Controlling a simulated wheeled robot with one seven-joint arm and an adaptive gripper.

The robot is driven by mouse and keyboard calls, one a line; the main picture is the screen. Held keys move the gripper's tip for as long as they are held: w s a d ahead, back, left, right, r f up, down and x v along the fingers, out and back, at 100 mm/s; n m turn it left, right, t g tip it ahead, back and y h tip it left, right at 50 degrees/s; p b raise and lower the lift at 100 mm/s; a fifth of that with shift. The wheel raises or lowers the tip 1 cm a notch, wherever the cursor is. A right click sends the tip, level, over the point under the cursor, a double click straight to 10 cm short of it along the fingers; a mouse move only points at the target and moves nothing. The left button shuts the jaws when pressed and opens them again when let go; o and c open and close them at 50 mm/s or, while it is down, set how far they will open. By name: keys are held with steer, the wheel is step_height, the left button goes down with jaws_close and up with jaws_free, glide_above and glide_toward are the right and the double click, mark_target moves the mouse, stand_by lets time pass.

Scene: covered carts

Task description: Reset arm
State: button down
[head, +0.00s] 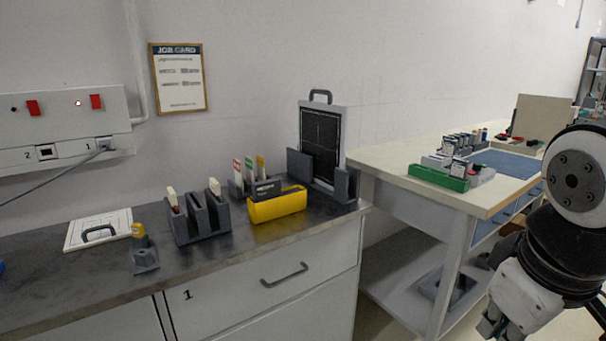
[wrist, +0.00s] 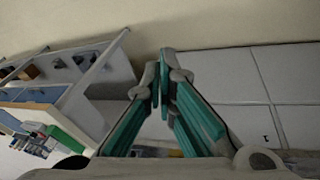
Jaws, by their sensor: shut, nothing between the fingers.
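My gripper (wrist: 160,82) is shut and empty in the wrist view, its teal fingers meeting at the tips. In the head view my arm hangs at the right edge, folded downward. Part of my gripper (head: 490,325) shows at the bottom right, cut off by the frame. It hangs in front of the right table's side, apart from the grey counter. Nothing is seen touching the fingers.
A grey counter (head: 270,235) with a drawer holds a yellow bin (head: 278,206), grey holders (head: 197,220) and a white board (head: 98,228). A white table (head: 405,165) at right bears a green tray (head: 438,178). Floor shows between arm and counter.

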steer(key=s+a+f+m+g+y, duration=0.15)
steer(key=s+a+m, duration=0.25)
steer(key=s, duration=0.7)
step_height(320, 180, up, 15)
steer(key=t+p, duration=0.2)
steer(key=p, duration=1.1)
steer(key=shift+w, duration=0.1)
